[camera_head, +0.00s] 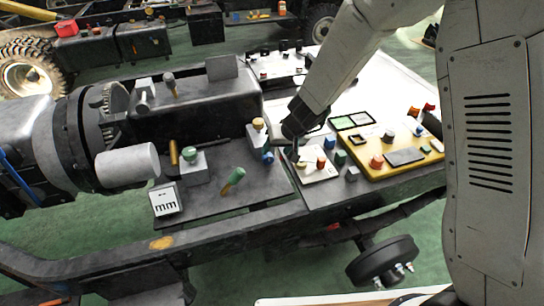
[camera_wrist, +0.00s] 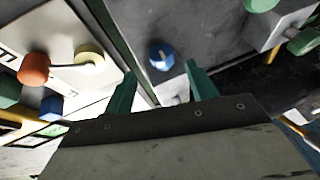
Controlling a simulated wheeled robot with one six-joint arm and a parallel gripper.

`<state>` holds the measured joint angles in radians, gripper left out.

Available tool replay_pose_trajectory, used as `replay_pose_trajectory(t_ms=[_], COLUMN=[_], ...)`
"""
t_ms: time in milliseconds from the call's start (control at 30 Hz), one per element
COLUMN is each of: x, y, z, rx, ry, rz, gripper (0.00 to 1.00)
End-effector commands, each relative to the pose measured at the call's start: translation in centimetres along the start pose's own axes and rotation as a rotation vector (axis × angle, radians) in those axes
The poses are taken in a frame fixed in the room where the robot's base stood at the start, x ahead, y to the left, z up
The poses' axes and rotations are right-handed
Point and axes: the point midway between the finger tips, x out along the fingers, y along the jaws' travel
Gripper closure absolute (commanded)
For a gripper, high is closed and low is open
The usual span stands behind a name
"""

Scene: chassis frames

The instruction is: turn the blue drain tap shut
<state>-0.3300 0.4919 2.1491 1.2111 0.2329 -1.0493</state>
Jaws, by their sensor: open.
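The blue drain tap (camera_wrist: 160,56) shows in the wrist view as a round blue knob with a pale mark on its face. It lies ahead of my open green fingers, between their tips in the picture, with no clear contact. In the head view the blue tap (camera_head: 267,156) is low on the side of a grey block with a tan top knob. My gripper (camera_head: 291,152) is just right of it, pointing down, with its fingers partly hidden by the dark wrist.
A yellow panel (camera_head: 398,168) is farther right. In the wrist view a grey block with green knobs (camera_wrist: 304,40) is at upper right. Left are a green-handled lever (camera_head: 234,178) and a white cylinder (camera_head: 127,165).

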Motion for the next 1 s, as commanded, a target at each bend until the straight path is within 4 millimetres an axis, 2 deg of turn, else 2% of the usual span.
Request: replay_pose_trajectory(t_ms=[100, 300, 467, 700, 733, 800, 900, 1000], x=[2.1, 4.8, 5.7, 5.8, 5.8, 5.8, 5.7, 5.8], y=[-0.1, -0.3, -0.4, -0.4, -0.4, -0.4, -0.4, -0.6], z=[0.1, 0.1, 0.1, 0.1, 0.1, 0.1, 0.1, 0.0], rx=[0.000, -0.002, -0.003, -0.004, -0.004, -0.004, -0.004, -0.003], ry=[-0.004, -0.004, -0.002, -0.002, -0.002, -0.002, -0.002, -0.002], rz=[-0.001, -0.002, -0.002, -0.002, -0.002, -0.002, -0.002, -0.003], gripper=[0.43, 0.43, 0.43, 0.43, 0.46, 0.65, 0.88, 0.88])
